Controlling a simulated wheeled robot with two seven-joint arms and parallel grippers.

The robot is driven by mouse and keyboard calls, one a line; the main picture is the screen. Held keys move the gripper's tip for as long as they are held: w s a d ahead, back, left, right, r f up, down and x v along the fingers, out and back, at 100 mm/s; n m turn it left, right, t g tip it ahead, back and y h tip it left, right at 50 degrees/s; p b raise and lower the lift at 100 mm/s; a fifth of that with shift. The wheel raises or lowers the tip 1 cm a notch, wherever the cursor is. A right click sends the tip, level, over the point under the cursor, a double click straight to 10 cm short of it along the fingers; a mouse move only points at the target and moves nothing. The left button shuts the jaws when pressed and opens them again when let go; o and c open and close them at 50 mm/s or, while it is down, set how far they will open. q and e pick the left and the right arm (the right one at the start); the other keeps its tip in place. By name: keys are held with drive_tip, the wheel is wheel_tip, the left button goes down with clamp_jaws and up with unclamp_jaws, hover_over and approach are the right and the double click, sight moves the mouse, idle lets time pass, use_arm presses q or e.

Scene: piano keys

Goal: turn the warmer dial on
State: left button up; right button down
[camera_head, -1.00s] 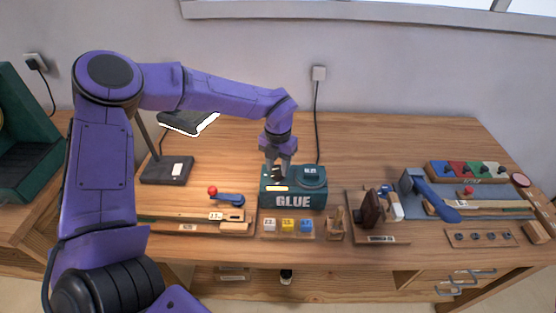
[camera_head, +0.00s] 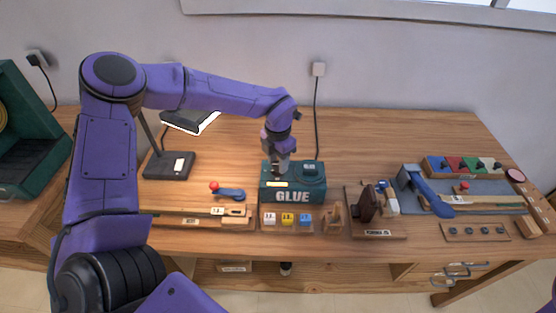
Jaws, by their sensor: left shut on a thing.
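The glue warmer is a dark teal box (camera_head: 293,194) marked "GLUE" at the middle of the workbench, with a round dark lid or pot on its top right. My left gripper (camera_head: 279,171) points down onto the top left of the warmer. It is shut on a small dark part there, which I take to be the warmer dial; the fingers hide most of it, so its angle cannot be told. A small lit orange-white strip shows on the box just below the fingers. My right gripper is not in view.
A desk lamp (camera_head: 169,165) stands left of the warmer. Small numbered blocks (camera_head: 287,218) sit in front of it. A red-knobbed blue tool (camera_head: 228,193) lies front left. A wooden stand (camera_head: 367,205) and blue plane-like tool (camera_head: 428,192) are right. The bench behind is clear.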

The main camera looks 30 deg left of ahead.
use_arm(q)
drive_tip(key=o, duration=1.1)
drive_tip(key=shift+c, duration=0.2)
wheel_tip(320, 180, up, 11)
drive_tip(key=b, duration=0.2)
drive_tip(key=shift+f, duration=0.2)
